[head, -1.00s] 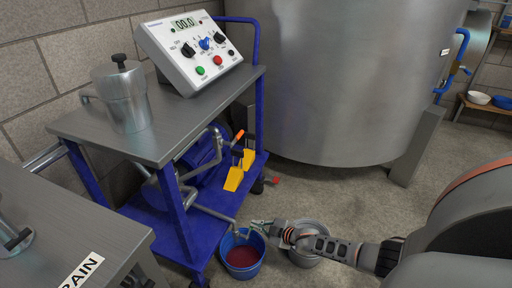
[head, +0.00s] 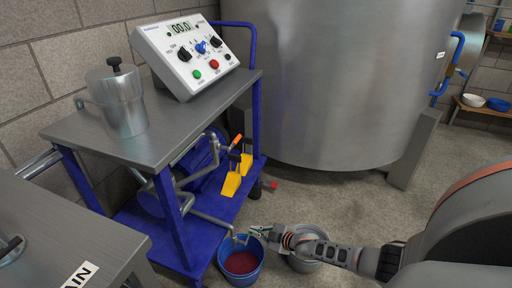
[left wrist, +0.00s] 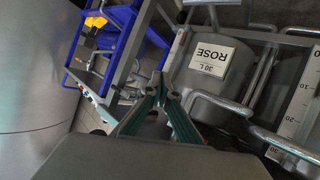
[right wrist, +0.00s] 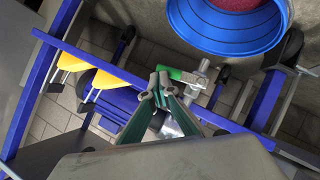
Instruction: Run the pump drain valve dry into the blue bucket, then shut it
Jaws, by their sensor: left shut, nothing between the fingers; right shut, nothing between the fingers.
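The blue bucket (head: 226,266) stands on the floor below the trolley's front corner, with dark red liquid in it. It also shows at the top of the right wrist view (right wrist: 222,38). The pump's metal drain pipe (head: 212,218) ends above the bucket. In the right wrist view the drain valve (right wrist: 200,78) has a green handle (right wrist: 182,75) pointing left. My right gripper (head: 258,231) is shut and empty beside the valve, its fingertips (right wrist: 161,82) close to the handle; contact cannot be told. I see no stream of liquid. My left gripper (left wrist: 161,88) is shut and empty, away from the valve.
A grey bucket (head: 304,263) stands behind my right gripper. The blue trolley (head: 165,215) carries the control box (head: 190,55) and a metal jug (head: 122,105). A large steel tank (head: 340,90) stands behind. A container labelled ROSE (left wrist: 208,65) is near my left gripper.

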